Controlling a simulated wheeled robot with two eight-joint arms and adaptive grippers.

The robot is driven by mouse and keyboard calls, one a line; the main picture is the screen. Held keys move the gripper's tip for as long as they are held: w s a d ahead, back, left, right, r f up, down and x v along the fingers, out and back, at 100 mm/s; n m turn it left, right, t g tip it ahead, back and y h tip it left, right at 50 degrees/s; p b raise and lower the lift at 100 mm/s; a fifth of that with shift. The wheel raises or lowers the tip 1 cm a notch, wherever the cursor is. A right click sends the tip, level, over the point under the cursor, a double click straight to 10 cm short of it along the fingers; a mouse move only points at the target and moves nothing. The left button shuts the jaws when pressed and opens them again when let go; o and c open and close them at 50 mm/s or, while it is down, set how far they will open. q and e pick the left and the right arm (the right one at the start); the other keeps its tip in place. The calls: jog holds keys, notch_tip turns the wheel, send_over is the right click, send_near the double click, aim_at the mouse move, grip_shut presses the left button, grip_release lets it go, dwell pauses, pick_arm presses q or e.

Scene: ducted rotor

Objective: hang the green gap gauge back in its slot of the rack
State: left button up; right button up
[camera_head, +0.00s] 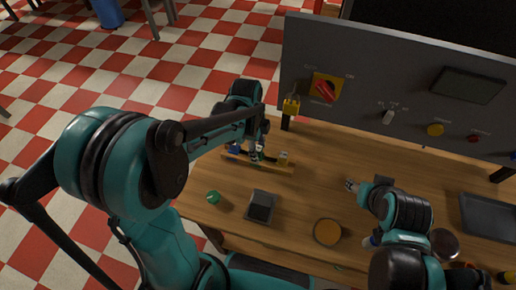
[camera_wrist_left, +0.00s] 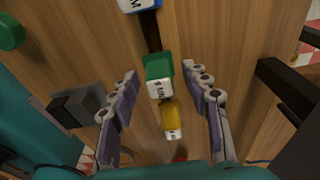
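The green gap gauge (camera_wrist_left: 158,74), with a white lettered face, stands in a row between a blue gauge (camera_wrist_left: 138,4) and a yellow gauge (camera_wrist_left: 171,118) in the left wrist view. My left gripper (camera_wrist_left: 162,72) is open, one finger on each side of the green gauge, with visible gaps. In the head view my left gripper (camera_head: 256,155) is over the wooden rack (camera_head: 268,167) and hides the green gauge. I cannot tell how deep the gauge sits in its slot. My right gripper (camera_head: 352,186) is above the table at the right, its fingers too small to read.
A green round piece (camera_head: 213,197) and a dark box (camera_head: 261,207) lie in front of the rack. An orange-topped disc (camera_head: 327,232) and a dark tray (camera_head: 488,218) lie farther right. A grey control panel (camera_head: 400,85) stands behind. The table between rack and right arm is clear.

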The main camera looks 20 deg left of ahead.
pick_arm(q)
notch_tip(320, 180, up, 12)
jog(key=a, duration=0.2)
jog(key=s+a+f+n+t+y, duration=0.1)
jog(key=s+n+t, duration=0.6)
jog(key=n, duration=1.1)
jog(key=shift+s+a+f, duration=0.6)
jog(key=shift+s+a, duration=0.25)
jog(key=shift+s, duration=0.8)
